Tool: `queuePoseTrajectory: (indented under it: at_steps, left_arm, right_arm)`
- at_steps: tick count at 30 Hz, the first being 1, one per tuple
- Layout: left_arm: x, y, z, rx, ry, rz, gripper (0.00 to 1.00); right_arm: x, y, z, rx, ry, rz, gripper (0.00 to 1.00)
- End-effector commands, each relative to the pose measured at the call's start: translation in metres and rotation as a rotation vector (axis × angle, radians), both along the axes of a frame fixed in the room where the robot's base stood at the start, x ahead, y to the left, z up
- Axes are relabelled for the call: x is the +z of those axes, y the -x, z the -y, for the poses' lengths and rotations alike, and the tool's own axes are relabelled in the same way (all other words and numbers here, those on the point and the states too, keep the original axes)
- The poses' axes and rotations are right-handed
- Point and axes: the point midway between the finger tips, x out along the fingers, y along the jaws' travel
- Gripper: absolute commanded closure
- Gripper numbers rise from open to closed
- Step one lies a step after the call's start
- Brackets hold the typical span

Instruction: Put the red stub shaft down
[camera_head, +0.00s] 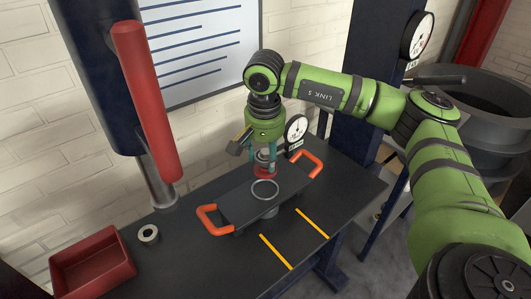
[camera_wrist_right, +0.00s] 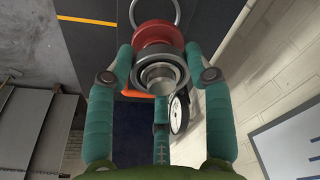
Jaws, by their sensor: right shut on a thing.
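The red stub shaft (camera_head: 265,172) has a red flange and a bare metal end. It is below my right gripper (camera_head: 264,158), over the back part of a dark plate (camera_head: 238,203) with orange handles. In the right wrist view the teal fingers of my right gripper (camera_wrist_right: 160,78) close around the metal end, with the red flange (camera_wrist_right: 157,34) beyond them. The shaft looks roughly upright; I cannot tell whether it touches the plate. A thin metal ring (camera_head: 265,190) is at the plate's middle, just in front of the shaft. My left gripper is not in view.
A red bin (camera_head: 92,264) and a small pale ring (camera_head: 148,234) are on the dark table's left side. A dial gauge (camera_head: 296,130) stands close behind the plate. Yellow stripes (camera_head: 311,223) mark the clear front of the table. A red cylinder (camera_head: 146,100) hangs at the left.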

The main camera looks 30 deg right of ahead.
Motion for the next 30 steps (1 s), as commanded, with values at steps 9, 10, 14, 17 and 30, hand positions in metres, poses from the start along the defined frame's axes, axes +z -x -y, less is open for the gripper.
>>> queuePoseTrajectory:
  at_steps: [9,10,14,17,30]
  left_arm:
    - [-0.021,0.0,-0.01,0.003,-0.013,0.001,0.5]
    - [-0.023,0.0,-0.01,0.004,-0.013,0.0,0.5]
    - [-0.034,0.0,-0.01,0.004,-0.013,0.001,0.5]
    - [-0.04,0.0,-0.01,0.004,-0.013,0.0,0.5]
    - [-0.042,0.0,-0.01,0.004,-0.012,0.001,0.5]
  right_arm:
    - [-0.022,-0.001,0.0,-0.001,0.0,0.004,1.0]
    - [-0.025,-0.001,0.0,-0.001,-0.001,0.004,1.0]
    - [-0.038,-0.001,-0.001,-0.001,-0.001,0.004,1.0]
    - [-0.045,-0.001,-0.001,-0.001,-0.002,0.004,1.0]
    - [-0.048,-0.001,-0.001,-0.001,-0.001,0.005,1.0]
